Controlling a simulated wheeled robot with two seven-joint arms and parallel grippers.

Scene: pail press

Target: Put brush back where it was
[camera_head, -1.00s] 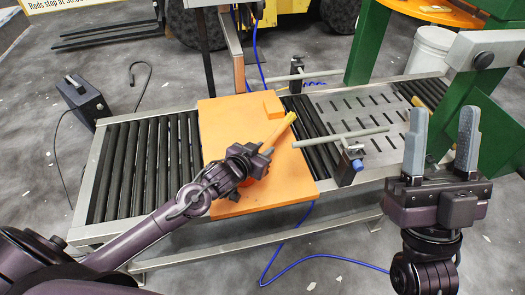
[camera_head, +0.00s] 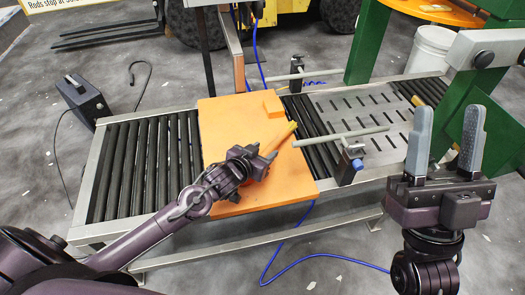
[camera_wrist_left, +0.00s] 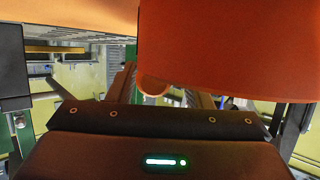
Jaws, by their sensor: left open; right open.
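A yellow-orange bar (camera_head: 284,132), which looks like the brush handle, slants up and right from my left gripper (camera_head: 266,157) over the orange board (camera_head: 222,128). My left gripper is open at the bar's lower end; I cannot tell whether its fingers touch it. The wrist hides the rest of the brush. In the left wrist view, a large orange-red piece (camera_wrist_left: 235,50) fills the upper right, with a rounded end (camera_wrist_left: 153,84) below it; I cannot tell which part it is. My right gripper (camera_head: 446,140) is open and empty at the right, fingers pointing up.
The board lies on a roller conveyor (camera_head: 150,160) and carries a small orange block (camera_head: 272,103). A clamp post with a grey rod (camera_head: 340,138) stands just right of the board. A slotted metal plate (camera_head: 360,105), green frame (camera_head: 368,45) and white pail (camera_head: 430,50) are further right.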

